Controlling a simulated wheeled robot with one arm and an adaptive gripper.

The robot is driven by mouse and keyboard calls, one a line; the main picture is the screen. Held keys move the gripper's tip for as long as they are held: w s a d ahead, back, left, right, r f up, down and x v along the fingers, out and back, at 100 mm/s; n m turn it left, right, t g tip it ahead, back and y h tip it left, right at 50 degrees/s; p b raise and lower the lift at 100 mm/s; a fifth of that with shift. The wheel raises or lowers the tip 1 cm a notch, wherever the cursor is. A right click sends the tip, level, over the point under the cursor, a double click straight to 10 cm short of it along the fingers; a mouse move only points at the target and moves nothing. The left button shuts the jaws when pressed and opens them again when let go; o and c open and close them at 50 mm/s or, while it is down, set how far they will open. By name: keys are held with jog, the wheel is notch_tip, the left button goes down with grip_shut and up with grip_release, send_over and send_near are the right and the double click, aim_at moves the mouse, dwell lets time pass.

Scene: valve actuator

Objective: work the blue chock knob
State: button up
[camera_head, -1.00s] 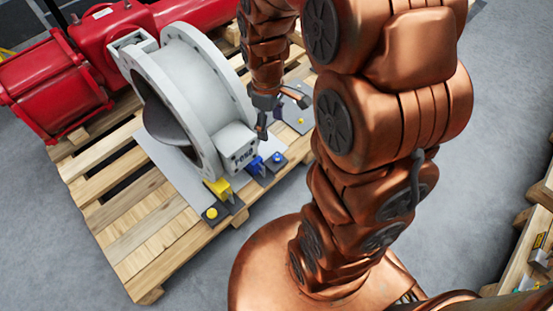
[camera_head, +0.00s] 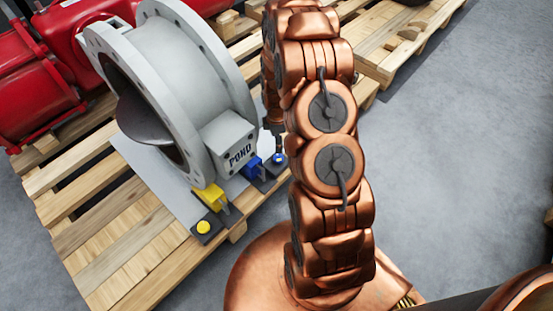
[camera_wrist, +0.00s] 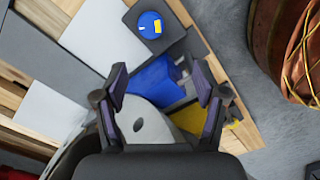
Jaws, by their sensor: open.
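The blue chock knob (camera_head: 278,158) is a small round blue cap on a dark plate at the pallet's edge, beside the blue chock block (camera_head: 252,167). In the wrist view the knob (camera_wrist: 150,25) shows at the top, with a yellow mark and a white mark on its face. The blue block (camera_wrist: 155,82) lies below it, between and beyond my fingers. My gripper (camera_wrist: 157,72) is open with nothing between its fingers. In the head view my gripper (camera_head: 276,126) is just above the knob, partly hidden by my arm.
A yellow chock (camera_head: 209,197) with a yellow knob (camera_head: 203,227) sits closer to the camera. The grey valve body (camera_head: 190,90) rises to the left, with a red actuator (camera_head: 40,80) behind it. They stand on a wooden pallet (camera_head: 110,250). Grey floor lies to the right.

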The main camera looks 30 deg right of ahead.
jog(key=b, duration=0.1)
send_over(278, 158)
jog(key=shift+n, duration=0.3)
notch_tip(278, 158, down, 5)
jog(key=shift+w+d+r, duration=0.1)
jog(key=shift+w, duration=0.05)
notch_tip(278, 158, down, 8)
jog(key=shift+r+b, duration=0.25)
jog(key=shift+b, duration=0.8)
jog(key=shift+r, duration=0.1)
jog(key=c, duration=1.1)
